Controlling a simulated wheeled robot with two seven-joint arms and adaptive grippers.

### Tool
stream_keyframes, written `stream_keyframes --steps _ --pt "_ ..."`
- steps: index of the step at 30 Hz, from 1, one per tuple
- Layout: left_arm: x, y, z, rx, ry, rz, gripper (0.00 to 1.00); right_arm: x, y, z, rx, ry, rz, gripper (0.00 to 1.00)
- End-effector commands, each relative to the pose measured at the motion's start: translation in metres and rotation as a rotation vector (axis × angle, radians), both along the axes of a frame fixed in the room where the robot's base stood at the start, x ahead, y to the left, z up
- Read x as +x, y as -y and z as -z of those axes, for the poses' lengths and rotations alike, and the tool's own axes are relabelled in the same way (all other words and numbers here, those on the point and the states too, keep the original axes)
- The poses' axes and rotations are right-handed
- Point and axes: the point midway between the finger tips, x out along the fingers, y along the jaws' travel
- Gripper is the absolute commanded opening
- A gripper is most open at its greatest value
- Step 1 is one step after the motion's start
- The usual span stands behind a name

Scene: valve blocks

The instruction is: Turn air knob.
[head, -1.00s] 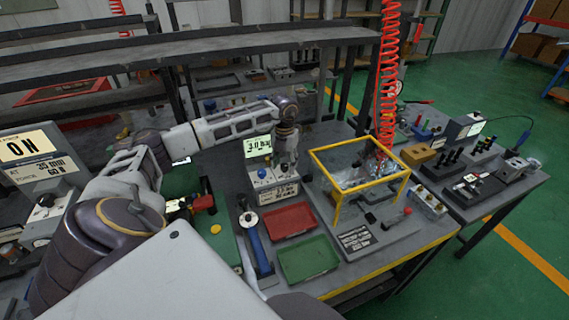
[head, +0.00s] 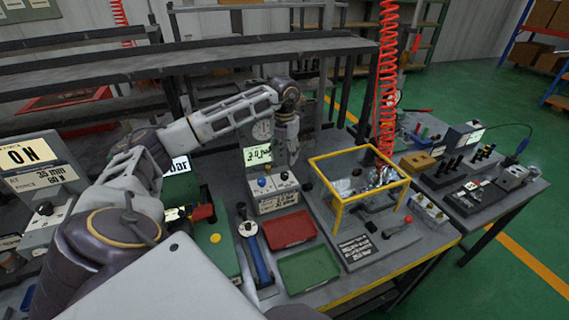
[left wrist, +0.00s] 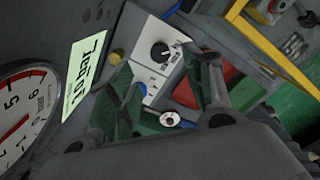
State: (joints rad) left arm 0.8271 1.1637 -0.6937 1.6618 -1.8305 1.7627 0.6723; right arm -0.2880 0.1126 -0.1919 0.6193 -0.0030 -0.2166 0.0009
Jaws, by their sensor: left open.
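The white control box (head: 272,190) stands on the bench behind the red and green trays, with a blue knob (head: 262,182) and a dark knob (head: 284,176) on top. In the left wrist view the box shows a black knob (left wrist: 160,51) with a pale pointer mark; which knob is the air knob I cannot read. A green-lit pressure display (head: 257,154) stands behind the box, with a round gauge (head: 263,130) above it. My left gripper (head: 293,148) points down, open and empty, above and behind the box, apart from the knobs. Its fingers frame the box in the wrist view (left wrist: 168,92).
A red tray (head: 290,229) and a green tray (head: 308,264) lie in front of the box. A yellow-framed clear guard (head: 342,205) stands to the right, with a red coiled hose (head: 387,80) above it. A blue-handled tool (head: 260,262) lies left of the trays.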

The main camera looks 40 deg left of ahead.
Motion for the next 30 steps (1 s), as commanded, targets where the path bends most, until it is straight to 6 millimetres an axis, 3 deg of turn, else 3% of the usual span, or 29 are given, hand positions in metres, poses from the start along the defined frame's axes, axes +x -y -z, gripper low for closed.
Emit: stream_keyframes --steps 3,10,30 --pt "0.001 0.000 -0.017 0.000 0.002 0.000 0.51 0.000 0.000 0.000 0.000 0.000 0.000 0.40" --pt "0.000 0.000 -0.035 0.000 0.000 0.000 0.51 0.000 0.000 0.000 0.000 0.001 0.000 0.40" --pt "0.000 0.000 -0.038 0.000 -0.001 0.000 0.51 0.000 0.000 0.000 0.000 0.000 0.000 0.40"
